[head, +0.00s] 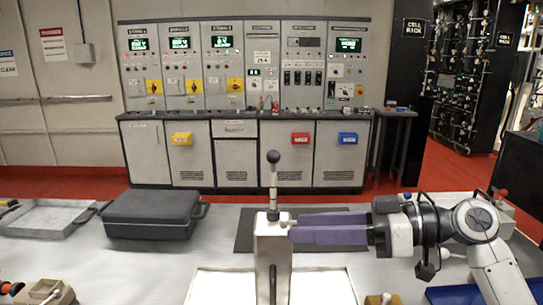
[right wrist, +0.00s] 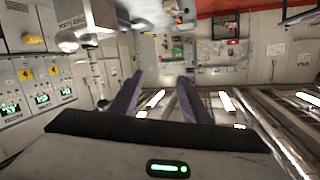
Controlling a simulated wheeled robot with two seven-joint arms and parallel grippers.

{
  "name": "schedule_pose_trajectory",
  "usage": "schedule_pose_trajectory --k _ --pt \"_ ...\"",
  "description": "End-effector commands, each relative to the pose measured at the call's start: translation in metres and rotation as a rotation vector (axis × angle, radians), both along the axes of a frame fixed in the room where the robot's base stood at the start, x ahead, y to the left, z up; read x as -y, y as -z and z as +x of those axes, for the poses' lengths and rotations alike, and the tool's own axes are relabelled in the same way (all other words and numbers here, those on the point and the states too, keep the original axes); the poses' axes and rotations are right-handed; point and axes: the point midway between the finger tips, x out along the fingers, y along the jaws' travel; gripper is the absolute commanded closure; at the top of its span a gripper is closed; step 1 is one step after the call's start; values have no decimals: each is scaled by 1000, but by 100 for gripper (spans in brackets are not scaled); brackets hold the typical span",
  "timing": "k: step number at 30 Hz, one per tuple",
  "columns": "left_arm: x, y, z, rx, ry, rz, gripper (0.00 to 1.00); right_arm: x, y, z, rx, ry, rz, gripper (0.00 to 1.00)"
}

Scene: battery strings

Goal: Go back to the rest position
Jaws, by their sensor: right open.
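My right gripper (head: 291,236) is at the centre right of the head view, its purple fingers pointing left. In the right wrist view the two fingers (right wrist: 161,78) stand apart with nothing between them. The fingertips are beside the right edge of a pale lever housing (head: 272,241), which carries an upright rod with a black ball knob (head: 273,157). The head view does not show whether they touch. In the right wrist view, which is upside down, the housing (right wrist: 92,15) is left of the fingers, apart from them. My left gripper is not in view.
A dark grey case (head: 152,214) and a shallow grey tray (head: 45,217) are on the left of the table (head: 215,232). A dark mat (head: 330,213) lies behind the fingers. A small beige box (head: 45,291) is at front left. Control cabinets (head: 240,150) stand beyond.

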Motion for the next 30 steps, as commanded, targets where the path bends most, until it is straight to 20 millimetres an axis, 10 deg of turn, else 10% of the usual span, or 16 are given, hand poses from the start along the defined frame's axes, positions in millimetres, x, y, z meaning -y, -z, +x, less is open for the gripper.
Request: schedule_pose_trajectory --k 8,15,21,30 --pt "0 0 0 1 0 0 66 -2 136 -39 -163 128 -219 57" --pt "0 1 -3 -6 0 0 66 36 270 -124 -380 379 -511 57" --pt "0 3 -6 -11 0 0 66 84 319 -192 -517 587 -697 57" --pt "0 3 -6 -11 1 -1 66 148 337 -275 -657 832 -898 57"
